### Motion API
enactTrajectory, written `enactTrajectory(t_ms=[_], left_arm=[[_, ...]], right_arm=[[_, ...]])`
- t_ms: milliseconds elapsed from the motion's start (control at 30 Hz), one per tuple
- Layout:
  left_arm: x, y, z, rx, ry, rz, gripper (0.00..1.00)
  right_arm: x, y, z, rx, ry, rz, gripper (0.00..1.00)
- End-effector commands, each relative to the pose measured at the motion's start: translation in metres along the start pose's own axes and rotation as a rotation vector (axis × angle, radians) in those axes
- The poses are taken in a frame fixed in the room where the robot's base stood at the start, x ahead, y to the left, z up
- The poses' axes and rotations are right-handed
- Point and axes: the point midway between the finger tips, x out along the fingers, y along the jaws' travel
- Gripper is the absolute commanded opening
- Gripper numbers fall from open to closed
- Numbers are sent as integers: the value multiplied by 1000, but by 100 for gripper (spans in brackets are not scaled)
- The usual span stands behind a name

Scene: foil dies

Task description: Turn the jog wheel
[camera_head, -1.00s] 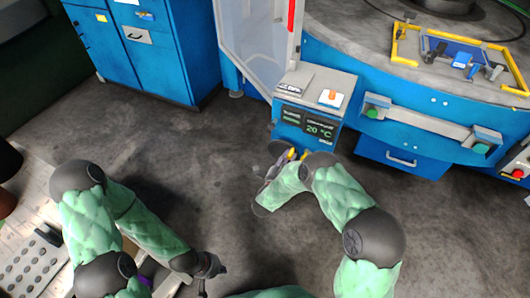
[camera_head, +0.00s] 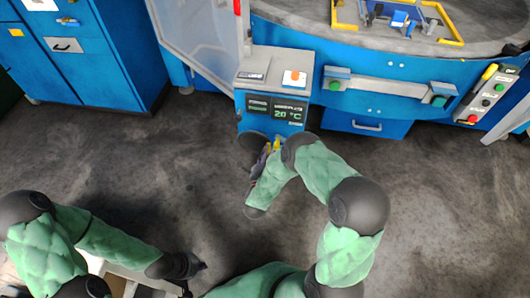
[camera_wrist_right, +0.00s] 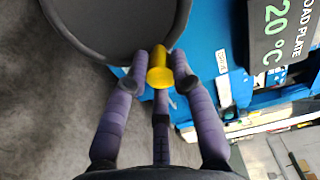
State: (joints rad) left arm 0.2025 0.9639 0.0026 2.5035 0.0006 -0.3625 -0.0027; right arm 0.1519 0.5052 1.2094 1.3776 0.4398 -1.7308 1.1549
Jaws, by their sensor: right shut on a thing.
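The jog wheel (camera_head: 252,141) is a dark round disc on the front of a blue control box, below its display. In the right wrist view the grey wheel (camera_wrist_right: 95,22) fills the upper left, with a yellow handle knob (camera_wrist_right: 160,76) at its lower right rim. My right gripper (camera_wrist_right: 160,72) is shut on the yellow knob, its purple fingers around it. In the head view my right gripper (camera_head: 268,152) is at the wheel's lower right and partly hides it. My left gripper (camera_head: 195,280) hangs low over the floor, away from the wheel; its fingers are too unclear to read.
The control box display (camera_head: 287,112) reads 20 °C. An orange button (camera_head: 294,77) is on the box top. A blue machine with a round table (camera_head: 390,40) stands behind, blue cabinets (camera_head: 85,60) at left. The grey floor (camera_head: 150,170) between is clear.

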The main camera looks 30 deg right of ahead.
Motion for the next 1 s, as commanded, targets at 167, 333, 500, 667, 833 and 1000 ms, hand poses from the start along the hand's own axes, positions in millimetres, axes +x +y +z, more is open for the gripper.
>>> enactTrajectory(t_ms=[167,333,500,667,833,1000], left_arm=[[0,0,0,0,0,0,0],[0,0,0,0,1,0,0],[0,0,0,0,1,0,0],[0,0,0,0,1,0,0],[0,0,0,0,1,0,0],[0,0,0,0,1,0,0]], right_arm=[[1,2,-3,3,8,4,0],[0,2,-3,2,9,5,0],[0,2,-3,1,9,5,49],[0,2,-2,2,6,4,49],[-2,1,-1,2,3,4,49],[-18,1,0,3,1,5,49]])
